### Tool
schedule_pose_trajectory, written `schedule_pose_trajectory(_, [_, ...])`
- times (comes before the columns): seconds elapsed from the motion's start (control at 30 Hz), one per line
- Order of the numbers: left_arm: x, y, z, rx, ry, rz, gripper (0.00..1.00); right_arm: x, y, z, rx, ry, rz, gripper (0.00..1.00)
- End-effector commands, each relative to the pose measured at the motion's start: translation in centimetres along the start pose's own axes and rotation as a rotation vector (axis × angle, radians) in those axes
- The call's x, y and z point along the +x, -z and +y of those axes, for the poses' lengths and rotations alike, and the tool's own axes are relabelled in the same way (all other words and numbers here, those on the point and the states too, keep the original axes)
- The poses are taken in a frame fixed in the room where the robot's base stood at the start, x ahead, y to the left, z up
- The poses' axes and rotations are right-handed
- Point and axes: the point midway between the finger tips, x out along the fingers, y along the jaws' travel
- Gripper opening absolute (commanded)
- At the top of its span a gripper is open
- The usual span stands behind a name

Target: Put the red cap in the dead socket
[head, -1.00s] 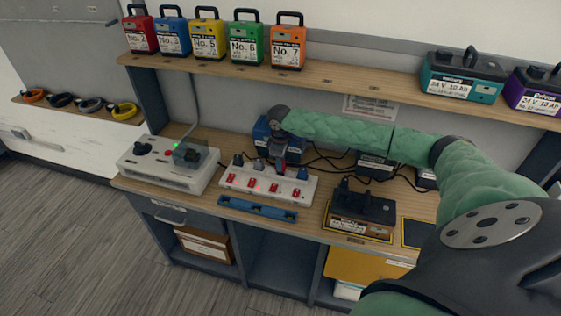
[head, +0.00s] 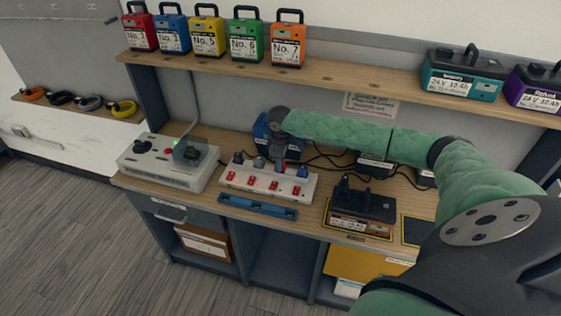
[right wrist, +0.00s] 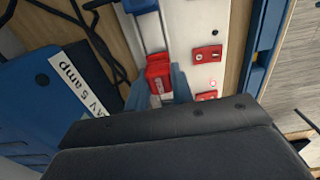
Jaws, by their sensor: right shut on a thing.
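The red cap (right wrist: 158,73) is between the fingertips of my right gripper (right wrist: 160,88), which is shut on it. The gripper also shows in the head view (head: 281,160), pointing down over the back row of the white socket strip (head: 240,189). In the right wrist view the cap is over the strip (right wrist: 193,20), in line with a blue plug (right wrist: 153,32). I cannot tell whether the cap is seated in a socket or just above it. Red switches (right wrist: 207,54) run along the strip, with a small lit lamp near one. My left gripper is not in view.
A blue battery (right wrist: 50,115) and black cables lie close behind the strip. A blue bar (head: 257,207) lies in front. A grey-white device (head: 165,168) stands left, a dark charger (head: 362,207) right. A shelf (head: 340,75) with battery packs runs above.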

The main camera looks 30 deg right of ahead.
Motion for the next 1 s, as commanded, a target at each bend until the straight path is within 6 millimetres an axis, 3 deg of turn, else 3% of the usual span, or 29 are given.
schedule_pose_trajectory(0.33, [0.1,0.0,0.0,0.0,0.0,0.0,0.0,0.6,0.0,0.0,0.0,0.0,0.0,0.01])
schedule_pose_trajectory(0.37, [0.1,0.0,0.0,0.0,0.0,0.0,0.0,0.6,0.0,0.0,0.0,0.0,0.0,0.25])
schedule_pose_trajectory(0.5, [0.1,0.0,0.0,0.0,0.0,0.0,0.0,0.6,0.0,0.0,0.0,0.0,0.0,0.48])
schedule_pose_trajectory(0.83, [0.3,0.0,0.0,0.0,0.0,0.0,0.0,0.3,0.0,0.0,0.0,-0.001,0.001,0.48])
schedule_pose_trajectory(1.0, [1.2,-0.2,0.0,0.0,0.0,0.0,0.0,-1.5,0.1,0.1,0.0,-0.002,0.003,0.48])
